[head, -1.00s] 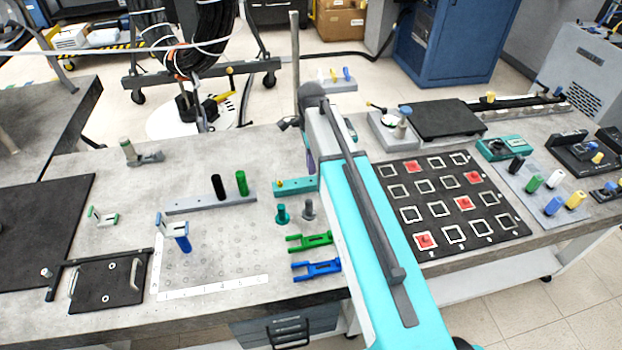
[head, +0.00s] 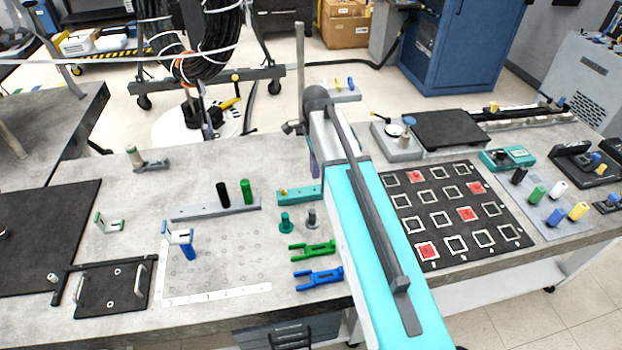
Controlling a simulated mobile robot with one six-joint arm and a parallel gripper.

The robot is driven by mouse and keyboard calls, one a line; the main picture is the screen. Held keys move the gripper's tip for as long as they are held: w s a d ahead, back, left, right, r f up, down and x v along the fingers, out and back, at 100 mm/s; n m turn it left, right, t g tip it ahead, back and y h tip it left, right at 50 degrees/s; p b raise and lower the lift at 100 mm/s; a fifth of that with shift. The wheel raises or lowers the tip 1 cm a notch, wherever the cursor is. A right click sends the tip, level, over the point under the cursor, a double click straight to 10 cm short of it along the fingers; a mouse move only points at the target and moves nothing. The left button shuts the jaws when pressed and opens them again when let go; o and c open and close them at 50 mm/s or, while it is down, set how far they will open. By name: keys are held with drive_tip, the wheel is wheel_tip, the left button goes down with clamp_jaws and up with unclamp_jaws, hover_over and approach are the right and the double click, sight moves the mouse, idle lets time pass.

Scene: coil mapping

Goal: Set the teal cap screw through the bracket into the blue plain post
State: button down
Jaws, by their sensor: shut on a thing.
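A pale bracket with blue edges (head: 178,237) sits at the top of the blue post (head: 188,252), left of the middle of the bench in the head view. The bracket hides the post's top. A teal flanged piece (head: 286,223) stands upright on the bench right of them; I cannot tell whether it is the teal cap screw. My gripper is hidden behind my own arm, so its fingers and anything in them do not show.
A similar bracket with green edges (head: 109,224) stands to the left. Black and green posts rise from a grey bar (head: 205,211). A grey flanged piece (head: 311,219), a green fork (head: 312,249) and a blue fork (head: 318,279) lie near my arm. A black grid board (head: 480,238) is right.

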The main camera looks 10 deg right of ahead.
drive_tip(key=shift+s+d+r+n+b, duration=0.15)
drive_tip(key=shift+s+n+b, duration=0.8)
drive_tip(key=shift+n, duration=1)
drive_tip(key=shift+s+a+r+n+b, duration=0.1)
drive_tip(key=shift+s+r+n+b, duration=0.3)
drive_tip(key=shift+n+b, duration=1.3)
drive_tip(key=shift+s+d+r+n+b, duration=0.1)
drive_tip(key=shift+s+n+b, duration=0.7)
drive_tip(key=shift+n, duration=1.45)
drive_tip(key=shift+s, duration=0.1)
